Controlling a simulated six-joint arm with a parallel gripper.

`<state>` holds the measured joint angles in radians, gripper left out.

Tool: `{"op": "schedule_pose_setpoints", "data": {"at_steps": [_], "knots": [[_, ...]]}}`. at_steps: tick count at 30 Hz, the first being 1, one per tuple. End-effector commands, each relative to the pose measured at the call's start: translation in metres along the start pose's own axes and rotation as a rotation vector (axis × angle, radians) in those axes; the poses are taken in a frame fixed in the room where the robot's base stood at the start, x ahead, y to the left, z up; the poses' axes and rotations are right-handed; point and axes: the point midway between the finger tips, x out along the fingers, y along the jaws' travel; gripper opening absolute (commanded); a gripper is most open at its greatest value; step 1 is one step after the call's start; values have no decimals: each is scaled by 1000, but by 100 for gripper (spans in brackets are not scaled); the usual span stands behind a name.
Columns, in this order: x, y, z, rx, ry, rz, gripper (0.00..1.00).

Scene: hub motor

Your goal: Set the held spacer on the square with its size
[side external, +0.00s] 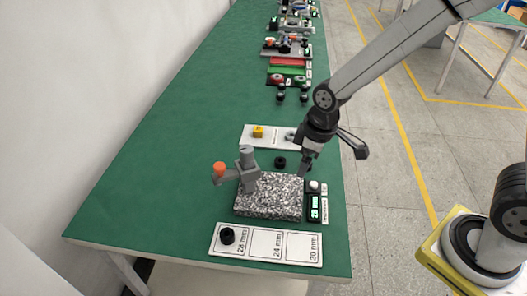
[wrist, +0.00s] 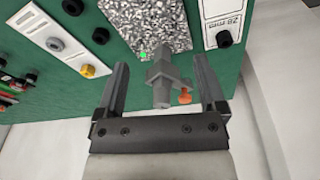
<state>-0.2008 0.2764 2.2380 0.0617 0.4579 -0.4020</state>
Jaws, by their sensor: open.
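A black spacer (side external: 227,236) sits on the left square, marked 28 mm, of the white size card (side external: 266,258); the squares marked 24 mm and 20 mm are bare. The spacer (wrist: 224,38) also shows on the card at the upper right of the wrist view. My gripper (side external: 306,168) is above the table near the back right corner of the speckled block, away from the card. In the wrist view my gripper (wrist: 162,72) has its fingers wide apart with no spacer between them. Another black spacer (side external: 280,162) stands behind the block.
The speckled block (side external: 265,203) carries a grey gauge stand (side external: 247,170) with an orange knob (side external: 219,169). A small green-lit display (side external: 314,208) stands at its right. A white plate (side external: 262,146) with a yellow part lies behind. The table's left side is clear.

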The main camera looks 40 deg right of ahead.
Motion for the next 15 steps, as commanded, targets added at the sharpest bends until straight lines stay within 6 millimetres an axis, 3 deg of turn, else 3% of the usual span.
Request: {"op": "schedule_pose_setpoints", "data": {"at_steps": [3,7,12,15], "knots": [[-14,15,38,195,18,31,90],[-23,23,72,369,33,56,90],[-28,26,98,506,48,74,90],[-29,27,104,538,52,78,90]]}}
